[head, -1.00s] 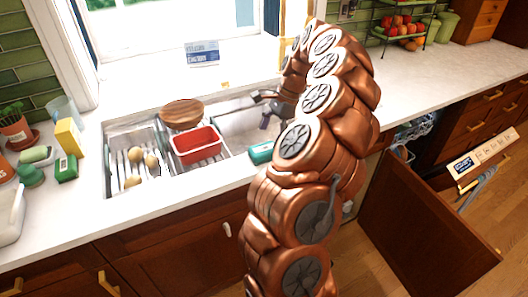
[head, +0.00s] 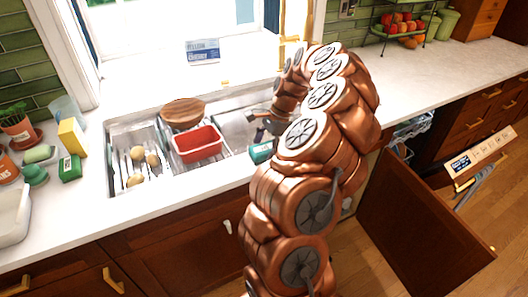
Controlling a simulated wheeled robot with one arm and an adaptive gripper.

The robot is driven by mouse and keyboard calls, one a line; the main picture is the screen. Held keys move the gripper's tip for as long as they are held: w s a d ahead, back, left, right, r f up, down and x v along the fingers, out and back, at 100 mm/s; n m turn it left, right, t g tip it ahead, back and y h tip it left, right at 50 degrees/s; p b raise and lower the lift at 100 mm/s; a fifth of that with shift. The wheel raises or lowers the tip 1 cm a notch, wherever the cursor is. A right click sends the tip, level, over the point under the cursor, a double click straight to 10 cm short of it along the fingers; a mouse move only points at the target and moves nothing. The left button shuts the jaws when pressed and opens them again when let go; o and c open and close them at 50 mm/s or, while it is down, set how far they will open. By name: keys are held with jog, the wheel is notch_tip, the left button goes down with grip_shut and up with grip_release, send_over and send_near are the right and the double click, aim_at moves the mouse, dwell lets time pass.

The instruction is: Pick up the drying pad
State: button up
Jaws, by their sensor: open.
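I cannot tell for sure which thing is the drying pad. A small teal block (head: 261,152) lies at the front of the right sink basin, partly behind my arm. My gripper (head: 258,123) is over the right basin, a little above and behind the teal block in the picture. It is open, and I see nothing held in it. Its fingers are small and dark in this view. A yellow sponge-like block (head: 72,138) and a green box (head: 69,168) stand on the counter left of the sink.
Potatoes (head: 137,154) lie in the left basin. A blue-and-white packet (head: 203,51) stands by the window. An open cabinet door (head: 420,230) is at lower right. The right counter's near part is clear.

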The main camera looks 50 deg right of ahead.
jog(key=shift+f+b, duration=0.25)
jog(key=shift+b, duration=0.1)
dwell(0.3)
jog(key=c, duration=1.2)
